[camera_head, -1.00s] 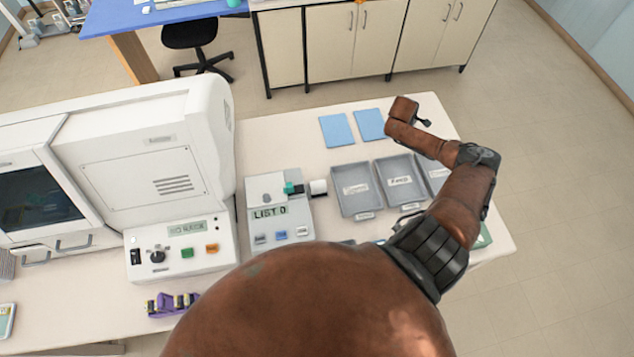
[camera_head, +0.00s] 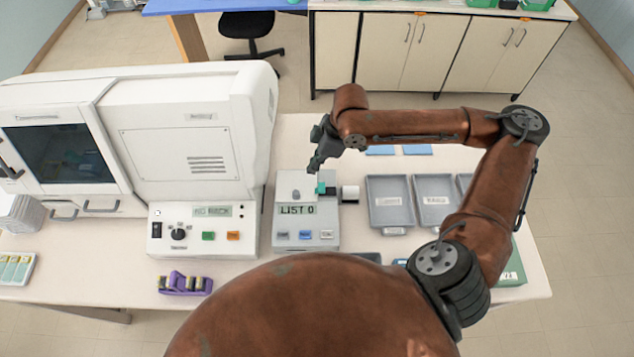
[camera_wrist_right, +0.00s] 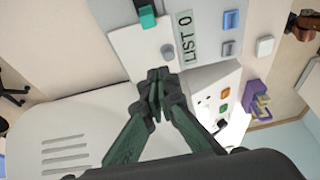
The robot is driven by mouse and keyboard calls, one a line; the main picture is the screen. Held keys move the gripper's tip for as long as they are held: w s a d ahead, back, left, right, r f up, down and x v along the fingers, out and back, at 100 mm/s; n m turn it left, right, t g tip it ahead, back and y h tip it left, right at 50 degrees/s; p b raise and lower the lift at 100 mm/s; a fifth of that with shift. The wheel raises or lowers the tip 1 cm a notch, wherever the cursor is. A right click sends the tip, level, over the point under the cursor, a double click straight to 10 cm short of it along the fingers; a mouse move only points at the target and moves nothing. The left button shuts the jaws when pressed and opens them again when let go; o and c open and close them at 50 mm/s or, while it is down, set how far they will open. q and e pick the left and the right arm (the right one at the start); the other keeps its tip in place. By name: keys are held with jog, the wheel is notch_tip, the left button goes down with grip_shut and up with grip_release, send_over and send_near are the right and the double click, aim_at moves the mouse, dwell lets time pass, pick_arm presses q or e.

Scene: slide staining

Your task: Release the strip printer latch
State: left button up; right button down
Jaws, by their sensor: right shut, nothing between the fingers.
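The strip printer (camera_head: 307,236) is a light grey box on the bench with a display reading "LIST 0" and several buttons along its front. A teal latch-like piece (camera_head: 320,188) sits on its top near a black part and a white paper roll (camera_head: 350,193). The teal piece also shows in the right wrist view (camera_wrist_right: 147,17), beside a white cover with a round grey knob (camera_wrist_right: 167,52). My right gripper (camera_head: 314,168) is shut and empty above the printer's back part. Its fingertips (camera_wrist_right: 157,80) appear near the knob; contact cannot be told. My left gripper is out of view.
A large white machine (camera_head: 190,150) stands close to the printer's left, with its control panel (camera_head: 205,240) beside it. Grey trays (camera_head: 390,204) stand to the right. A purple rack (camera_head: 185,283) lies at the front left. My right arm hides part of the bench.

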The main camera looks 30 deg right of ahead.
jog(key=shift+f, duration=0.1)
send_over(316, 190)
jog(key=w+a, duration=0.2)
jog(key=a, duration=0.2)
jog(key=f, duration=0.9)
jog(key=shift+s+d+p, duration=0.2)
jog(key=shift+p, duration=0.2)
jog(key=d, duration=0.1)
jog(key=s+d+p, duration=0.1)
jog(key=shift+s+d+f, duration=0.1)
jog(key=shift+d, duration=0.25)
jog(key=shift+s+d, duration=0.25)
jog(key=shift+d, duration=0.25)
